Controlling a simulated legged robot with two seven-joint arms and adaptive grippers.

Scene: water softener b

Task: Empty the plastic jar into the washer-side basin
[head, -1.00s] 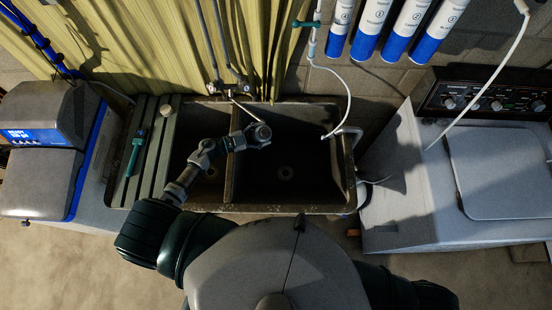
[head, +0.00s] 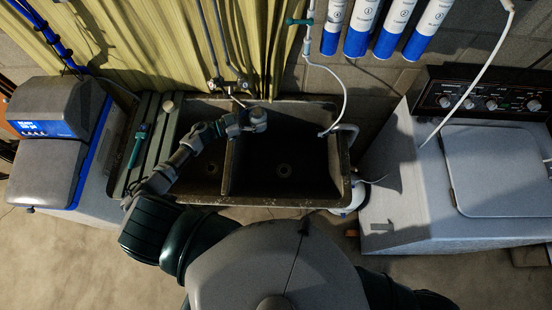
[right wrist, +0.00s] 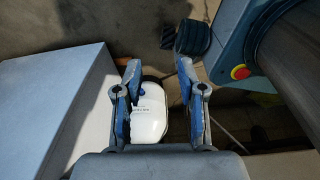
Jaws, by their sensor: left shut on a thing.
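My left gripper (head: 236,124) is shut on a small pale round thing that looks like the plastic jar (head: 258,118). It holds it above the back of the sink, near the divider and at the back left of the washer-side basin (head: 310,172), the right one. The jar's opening and contents cannot be made out. My right gripper (right wrist: 160,88) is open in the right wrist view, its fingers apart. A white labelled bottle (right wrist: 149,118) shows between and beyond them; no contact can be seen. The right gripper is hidden in the head view.
The faucet (head: 228,88) stands behind the divider, close to the left gripper. A white hose (head: 343,95) hangs at the basin's back right. The washer (head: 440,190) is at right, the water softener (head: 50,150) at left. A slatted board (head: 152,145) covers the sink's left end.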

